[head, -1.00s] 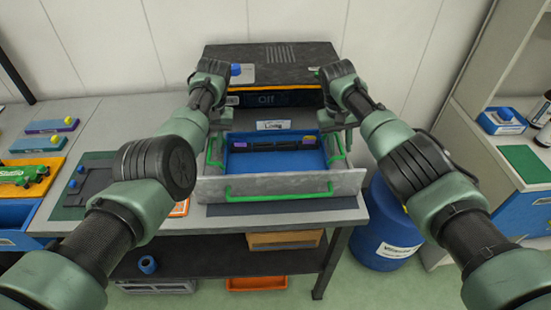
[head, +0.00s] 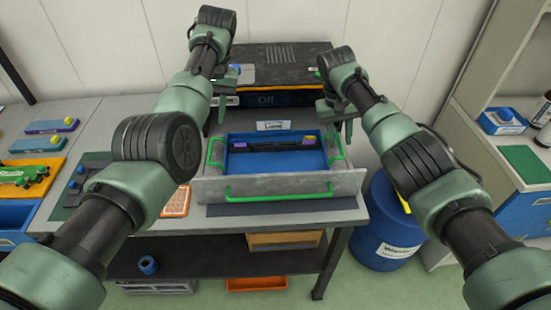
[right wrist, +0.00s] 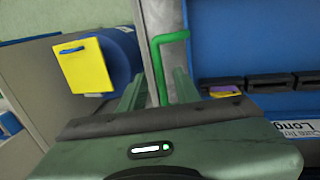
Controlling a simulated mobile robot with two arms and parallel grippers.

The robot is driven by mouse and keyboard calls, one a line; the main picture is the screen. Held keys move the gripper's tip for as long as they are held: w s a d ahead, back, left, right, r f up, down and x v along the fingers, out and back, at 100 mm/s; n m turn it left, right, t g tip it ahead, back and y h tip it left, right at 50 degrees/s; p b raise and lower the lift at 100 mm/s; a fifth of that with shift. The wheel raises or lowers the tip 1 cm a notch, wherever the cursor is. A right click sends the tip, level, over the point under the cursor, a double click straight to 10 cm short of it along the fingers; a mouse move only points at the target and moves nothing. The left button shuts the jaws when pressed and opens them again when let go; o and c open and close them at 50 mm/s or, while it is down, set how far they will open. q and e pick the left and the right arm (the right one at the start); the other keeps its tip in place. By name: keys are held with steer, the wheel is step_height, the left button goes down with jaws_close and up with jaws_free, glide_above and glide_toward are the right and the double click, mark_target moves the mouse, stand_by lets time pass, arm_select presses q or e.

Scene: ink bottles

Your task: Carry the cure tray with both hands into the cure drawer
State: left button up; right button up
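The blue cure tray (head: 290,160) lies level inside the pulled-out grey cure drawer (head: 350,184). It has green handles at its left (head: 213,152) and right (head: 337,148) ends. A dark strip with purple and yellow pieces lies in the tray. My left gripper (head: 222,112) is above the left handle, apart from it, and looks open. My right gripper (head: 337,115) is above the right handle. In the right wrist view its fingers (right wrist: 157,92) are spread, with the green handle (right wrist: 160,65) showing between and beyond them. Neither gripper holds anything.
The drawer front has a green pull (head: 280,192). A dark oven-like unit (head: 290,65) with an "Off" display stands behind the drawer. A blue barrel (head: 385,230) is right of the bench. An orange grid (head: 176,202) lies left of the drawer.

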step_height(320, 180, up, 8)
steer(key=a, duration=0.1)
steer(key=shift+a+r, duration=0.25)
steer(key=shift+a, duration=0.1)
